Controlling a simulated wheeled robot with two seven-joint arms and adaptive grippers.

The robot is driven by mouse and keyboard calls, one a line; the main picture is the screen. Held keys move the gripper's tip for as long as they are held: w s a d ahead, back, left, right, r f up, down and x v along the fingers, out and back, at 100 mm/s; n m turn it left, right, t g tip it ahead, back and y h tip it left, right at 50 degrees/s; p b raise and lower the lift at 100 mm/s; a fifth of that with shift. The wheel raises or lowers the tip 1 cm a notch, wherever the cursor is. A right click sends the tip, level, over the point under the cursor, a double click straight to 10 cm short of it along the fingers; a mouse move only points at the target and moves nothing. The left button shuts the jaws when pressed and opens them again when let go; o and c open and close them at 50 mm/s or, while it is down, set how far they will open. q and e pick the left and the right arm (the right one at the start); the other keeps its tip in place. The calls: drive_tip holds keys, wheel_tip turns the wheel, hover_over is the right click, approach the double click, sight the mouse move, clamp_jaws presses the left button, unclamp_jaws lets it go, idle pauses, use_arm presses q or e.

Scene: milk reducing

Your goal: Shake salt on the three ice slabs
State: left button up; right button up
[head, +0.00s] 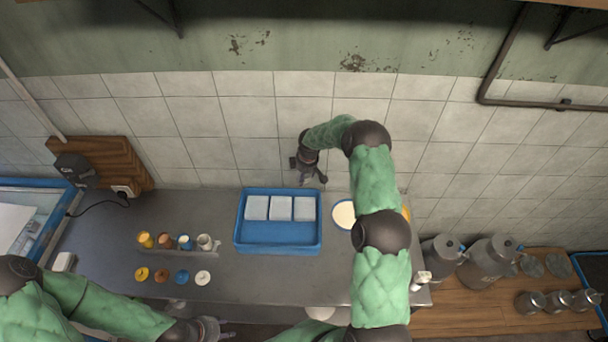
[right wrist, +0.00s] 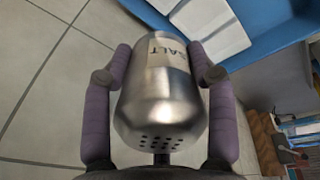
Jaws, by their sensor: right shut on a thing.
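Three white ice slabs (head: 280,208) lie side by side in the back half of a blue tray (head: 278,247) on the grey counter. My right gripper (head: 309,178) is near the tray's back right corner, close to the tiled wall. In the right wrist view its two purple fingers are shut on a metal salt shaker (right wrist: 160,100) with a SALT label. The shaker's holed end points toward the bottom of that view. Parts of the slabs (right wrist: 213,30) show behind it. My left gripper (head: 218,329) is low at the front edge, and its jaw gap is unclear.
A rack of jars (head: 180,241) stands left of the tray, with several coloured lids in front. A round pale dish (head: 344,214) is right of the tray, partly behind my right arm. Metal canisters (head: 490,262) stand on the wooden counter at right.

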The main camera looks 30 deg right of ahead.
drive_tip(key=shift+w+f+t+b, duration=0.15)
drive_tip(key=shift+f+t+b, duration=0.15)
drive_tip(key=shift+t, duration=0.3)
drive_tip(key=shift+w+t+p, duration=0.35)
drive_tip(key=shift+t+p, duration=0.1)
drive_tip(key=shift+t, duration=0.35)
drive_tip(key=w+f+t+b, duration=0.1)
drive_tip(key=t+b, duration=0.1)
drive_tip(key=b, duration=0.8)
drive_tip(key=t+b, duration=0.2)
drive_tip(key=b, duration=0.8)
drive_tip(key=w+f+t+b, duration=0.1)
drive_tip(key=t+b, duration=0.1)
drive_tip(key=b, duration=0.8)
drive_tip(key=shift+w+f, duration=0.3)
drive_tip(key=t+b, duration=0.6)
drive_tip(key=b, duration=0.5)
drive_tip(key=t+b, duration=0.5)
drive_tip(key=b, duration=0.7)
drive_tip(key=shift+w+f+t+b, duration=0.2)
drive_tip(key=shift+t+b, duration=0.1)
drive_tip(key=shift+t, duration=0.1)
